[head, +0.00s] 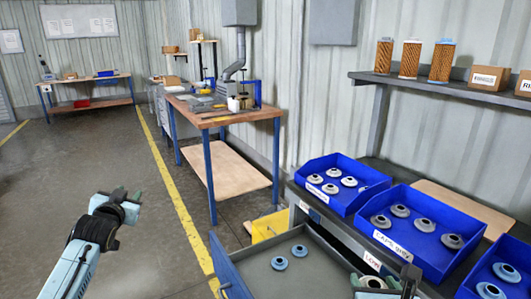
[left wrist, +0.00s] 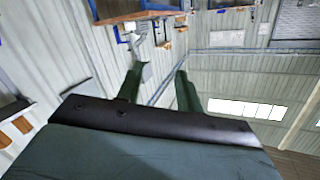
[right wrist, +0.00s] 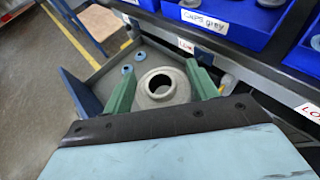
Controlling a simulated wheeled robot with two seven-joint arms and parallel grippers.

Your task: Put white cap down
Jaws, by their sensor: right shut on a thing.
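My right gripper (head: 385,286) is at the bottom edge of the head view, over the right part of the open grey drawer (head: 325,285). In the right wrist view its green fingers (right wrist: 162,78) are shut on a pale ring-shaped cap (right wrist: 180,98), the white cap, with its central hole facing the camera. The drawer lies below it; the gap between cap and drawer floor cannot be told. Two blue-grey caps (head: 279,263) (head: 300,250) lie in the drawer. My left gripper (head: 125,198) is in the air at the left, its fingers (left wrist: 160,85) apart and empty.
A blue bin (head: 318,200) of pale caps, a blue bin (head: 376,238) labelled for grey caps and a third blue bin (head: 466,291) stand on the cabinet beside the drawer. The drawer has a blue front (head: 224,268). A shelf (head: 450,88) holds filter cartridges and boxes.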

